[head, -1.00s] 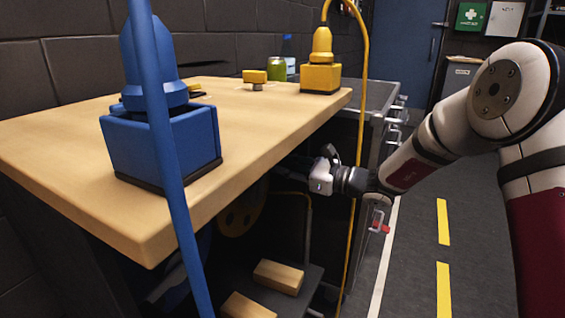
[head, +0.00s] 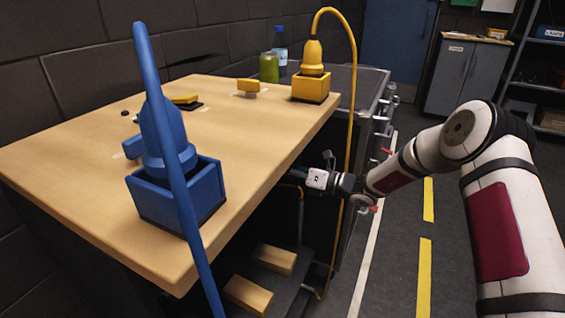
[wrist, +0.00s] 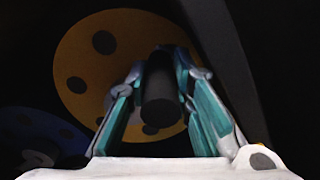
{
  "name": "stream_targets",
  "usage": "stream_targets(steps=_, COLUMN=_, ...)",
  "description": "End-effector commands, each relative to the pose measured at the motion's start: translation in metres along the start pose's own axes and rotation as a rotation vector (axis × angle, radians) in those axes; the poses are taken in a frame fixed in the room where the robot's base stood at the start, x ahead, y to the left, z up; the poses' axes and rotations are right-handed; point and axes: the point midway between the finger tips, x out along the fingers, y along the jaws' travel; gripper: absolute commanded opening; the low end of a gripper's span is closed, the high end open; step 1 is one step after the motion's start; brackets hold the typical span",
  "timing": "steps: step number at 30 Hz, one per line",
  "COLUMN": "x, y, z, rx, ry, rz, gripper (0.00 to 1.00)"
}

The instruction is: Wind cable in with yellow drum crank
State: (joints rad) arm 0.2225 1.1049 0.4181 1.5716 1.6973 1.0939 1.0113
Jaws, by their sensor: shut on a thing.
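In the wrist view the yellow drum (wrist: 83,62) is a round disc with several dark holes, under the bench. A dark cylindrical crank handle (wrist: 160,92) stands out in front of it. My gripper (wrist: 164,78) has its teal-padded fingers on either side of the handle and is shut on it. In the head view my gripper (head: 300,176) reaches under the bench edge, and its fingertips are hidden there. The yellow cable (head: 351,110) rises from a yellow plug in a yellow socket (head: 311,86), arches over and hangs down beside my wrist.
The blue drum (wrist: 38,135) shows at lower left in the wrist view. A thick blue cable (head: 178,190) runs from a blue socket (head: 180,205) over the wooden bench top (head: 120,215). Wooden blocks (head: 248,294) lie below. The floor to the right is clear.

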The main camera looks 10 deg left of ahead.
Motion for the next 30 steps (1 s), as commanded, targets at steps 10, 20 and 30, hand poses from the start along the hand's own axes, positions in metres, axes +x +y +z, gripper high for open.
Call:
stream_targets(steps=10, x=-0.0009, y=-0.004, z=0.0021, rx=0.117, ry=-0.009, rz=0.002, gripper=0.0)
stream_targets(steps=20, x=-0.0007, y=-0.0037, z=0.0025, rx=0.119, ry=-0.009, rz=0.003, gripper=0.0)
stream_targets(steps=30, x=-0.0009, y=-0.0046, z=0.0023, rx=0.116, ry=-0.008, rz=0.0, gripper=0.41)
